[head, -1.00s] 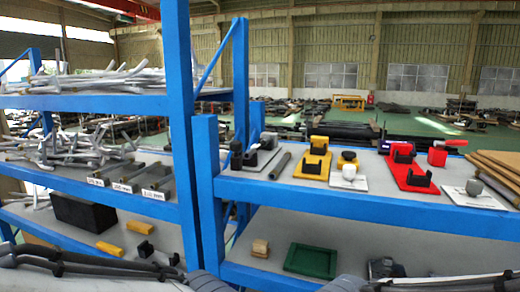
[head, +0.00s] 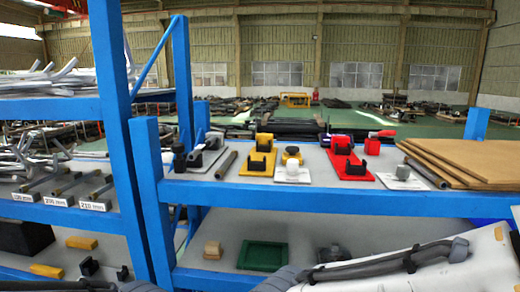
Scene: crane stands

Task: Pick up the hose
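No thing in view is clearly marked as the hose. A dark grey tube (head: 226,164) lies on the upper right shelf, between a grey plate with black holders (head: 203,158) and a yellow plate with a black holder (head: 259,160). A second dark tube (head: 426,173) lies on the same shelf, beside the brown boards. I cannot tell which of them is the hose. Parts of my arms show along the bottom edge, with a dark cable on the right one. Neither gripper's fingers are in view.
Blue posts (head: 117,130) and the blue shelf edge (head: 300,198) frame the racks. A red plate (head: 346,165), white plates and brown boards (head: 465,160) share the upper shelf. A green tray (head: 262,256) and wooden blocks (head: 213,250) sit below.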

